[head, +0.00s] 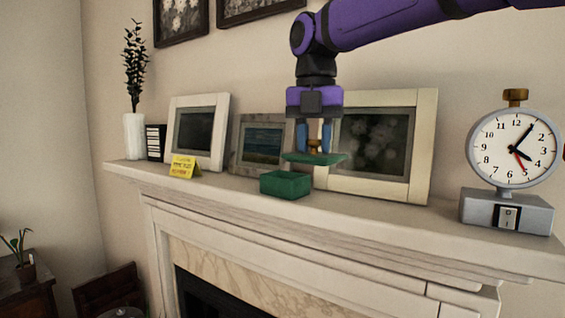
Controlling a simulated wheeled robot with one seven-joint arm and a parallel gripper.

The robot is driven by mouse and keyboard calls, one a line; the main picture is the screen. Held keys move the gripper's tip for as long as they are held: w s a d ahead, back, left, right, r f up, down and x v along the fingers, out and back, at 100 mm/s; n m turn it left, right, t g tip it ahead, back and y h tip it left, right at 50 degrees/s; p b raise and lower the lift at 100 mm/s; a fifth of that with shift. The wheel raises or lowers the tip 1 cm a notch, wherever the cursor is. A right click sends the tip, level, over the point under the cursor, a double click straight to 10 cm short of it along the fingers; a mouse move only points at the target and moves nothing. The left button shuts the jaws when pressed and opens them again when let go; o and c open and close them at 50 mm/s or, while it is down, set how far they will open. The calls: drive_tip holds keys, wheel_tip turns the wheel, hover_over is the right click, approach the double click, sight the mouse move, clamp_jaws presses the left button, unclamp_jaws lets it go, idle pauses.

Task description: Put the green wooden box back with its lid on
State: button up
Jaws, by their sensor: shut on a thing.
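The green wooden box (285,185) sits on the mantel shelf near its front edge, in front of the picture frames. Its green lid (314,159) is apart from it, held level above the box and a little to its right. My gripper (314,143) points down and is shut on the small brown knob on top of the lid. The inside of the box is mostly out of sight from this angle.
A small yellow sign (184,167) stands left of the box. Framed pictures, including a large one (421,150), lean on the wall behind. A clock on a grey base (507,212) stands at the right. A white vase (134,136) is at the far left.

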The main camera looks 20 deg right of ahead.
drive_tip(key=shift+w+a+f, duration=0.2)
drive_tip(key=shift+w+f, duration=0.6)
drive_tip(key=shift+w, duration=1.2)
drive_tip(key=shift+w+a+f, duration=0.15)
drive_tip(key=shift+w+f, duration=0.6)
drive_tip(key=shift+w, duration=1.3)
drive_tip(key=shift+w+a+f, duration=0.2)
drive_tip(key=shift+w+f, duration=0.6)
drive_tip(key=shift+w, duration=1.2)
drive_tip(key=o, duration=0.9)
wheel_tip(320, 180, up, 12)
